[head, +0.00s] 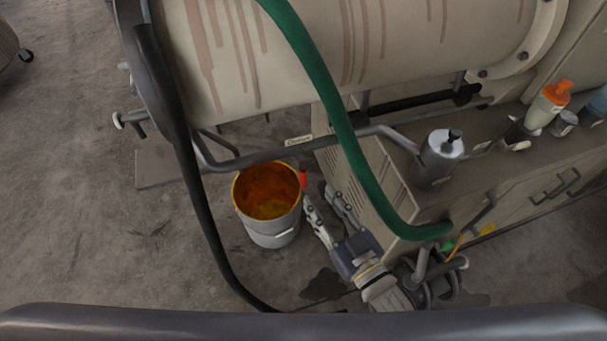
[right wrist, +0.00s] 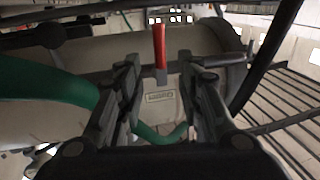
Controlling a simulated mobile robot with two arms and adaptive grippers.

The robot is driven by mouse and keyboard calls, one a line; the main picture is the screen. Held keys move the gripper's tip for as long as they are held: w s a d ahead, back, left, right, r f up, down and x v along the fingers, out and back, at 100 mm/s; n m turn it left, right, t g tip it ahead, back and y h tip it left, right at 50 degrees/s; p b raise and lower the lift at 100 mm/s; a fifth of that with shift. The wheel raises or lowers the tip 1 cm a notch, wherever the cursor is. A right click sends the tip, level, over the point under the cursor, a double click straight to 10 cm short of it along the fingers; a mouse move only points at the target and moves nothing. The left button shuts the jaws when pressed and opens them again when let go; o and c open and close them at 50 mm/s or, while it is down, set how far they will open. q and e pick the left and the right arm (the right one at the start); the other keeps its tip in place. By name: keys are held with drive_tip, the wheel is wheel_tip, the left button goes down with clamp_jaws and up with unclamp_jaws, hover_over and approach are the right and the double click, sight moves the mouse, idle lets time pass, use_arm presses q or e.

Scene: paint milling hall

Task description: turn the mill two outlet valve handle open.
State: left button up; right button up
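The red valve handle (head: 303,179) shows as a small red tip beside the bucket rim in the head view. In the right wrist view the red handle (right wrist: 159,48) stands upright, ahead of and between the fingers. My right gripper (head: 319,194) is open, its fingers just right of and below the handle. In the right wrist view the gripper (right wrist: 162,85) has a wide gap with nothing clasped, and neither finger clearly touches the handle. The valve body is mostly hidden. My left gripper is not in view.
A bucket (head: 270,228) with orange-brown liquid stands on the floor left of the gripper. A paint-streaked drum (head: 290,50) lies above. A green hose (head: 345,140) and a black hose (head: 190,165) cross the view. A cabinet top (head: 480,170) at right carries bottles.

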sight(305, 179)
drive_tip(key=p+x, duration=0.1)
drive_tip(key=x, duration=0.7)
drive_tip(key=shift+w+a, duration=0.15)
drive_tip(key=shift+w, duration=0.1)
clamp_jaws()
